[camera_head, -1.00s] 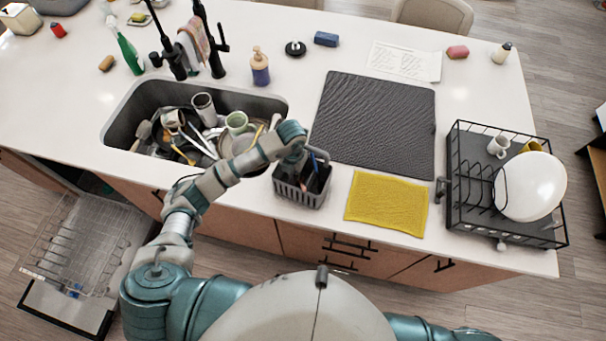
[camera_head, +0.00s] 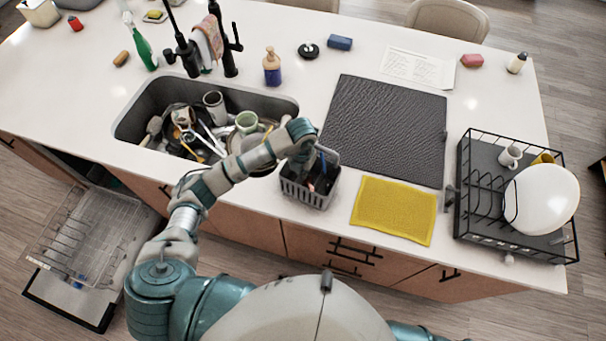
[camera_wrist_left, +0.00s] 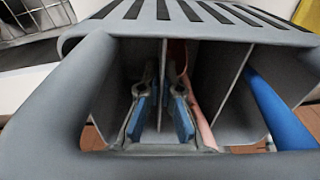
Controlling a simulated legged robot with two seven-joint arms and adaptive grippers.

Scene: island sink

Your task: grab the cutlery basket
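The grey cutlery basket (camera_head: 308,192) stands on the counter's front edge, between the sink and the yellow cloth. It also fills the wrist view (camera_wrist_left: 45,110), with slotted walls and inner dividers. My left gripper (camera_head: 303,165) reaches down into it from above. In the wrist view the gripper's two blue-padded fingers (camera_wrist_left: 160,118) are inside the basket, one on each side of a thin divider, with a gap between them. A blue utensil handle (camera_wrist_left: 280,112) lies in the right compartment, and a pinkish one (camera_wrist_left: 199,115) is beside the right finger. My right gripper is out of view.
The sink (camera_head: 140,115) with dishes is to the left. A dark drying mat (camera_head: 385,130), a yellow cloth (camera_head: 394,210) and a black dish rack (camera_head: 470,185) holding a white plate (camera_head: 545,199) lie to the right. An open dishwasher rack (camera_head: 85,235) is low at left.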

